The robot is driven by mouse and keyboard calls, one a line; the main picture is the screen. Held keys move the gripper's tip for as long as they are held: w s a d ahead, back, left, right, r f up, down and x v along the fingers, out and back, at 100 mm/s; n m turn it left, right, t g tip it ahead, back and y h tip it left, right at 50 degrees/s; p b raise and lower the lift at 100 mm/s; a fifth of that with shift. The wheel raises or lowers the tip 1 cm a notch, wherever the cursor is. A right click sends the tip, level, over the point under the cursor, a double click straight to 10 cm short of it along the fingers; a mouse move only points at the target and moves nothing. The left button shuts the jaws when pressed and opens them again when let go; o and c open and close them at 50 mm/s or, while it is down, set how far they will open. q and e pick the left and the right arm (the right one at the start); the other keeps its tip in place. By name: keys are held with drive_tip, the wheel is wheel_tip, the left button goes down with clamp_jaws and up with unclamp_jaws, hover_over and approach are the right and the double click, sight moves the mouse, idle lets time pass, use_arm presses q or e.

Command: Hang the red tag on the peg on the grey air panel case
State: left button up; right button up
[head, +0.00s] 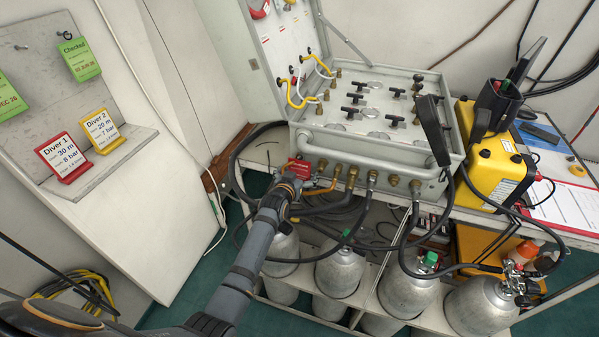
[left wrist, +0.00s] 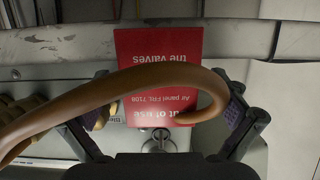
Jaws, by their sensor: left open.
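The red tag (head: 299,168) is at the left end of the grey air panel case's (head: 345,147) front, by my left gripper (head: 291,181). In the left wrist view the tag (left wrist: 160,52) faces me with its white print upside down. A metal ring or hook (left wrist: 158,139) shows at the tag's "Out of use" edge. I cannot tell whether the tag sits on the peg. My left gripper (left wrist: 168,95) is open, its fingers spread on either side of the tag. A curved brown hose (left wrist: 150,78) crosses in front and hides part of it. My right gripper is not in view.
Hoses and brass fittings (head: 352,176) line the case front beside the tag. Gas cylinders (head: 340,270) stand below the bench. A yellow box (head: 487,150) is right of the case. A board with Diver 1 (head: 62,157) and Diver 2 (head: 101,128) cards stands at left.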

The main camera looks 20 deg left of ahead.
use_arm(q)
drive_tip(key=shift+s, duration=0.1)
drive_tip(key=v, duration=1.1)
drive_tip(key=shift+s+r, duration=0.2)
drive_tip(key=shift+s, duration=0.15)
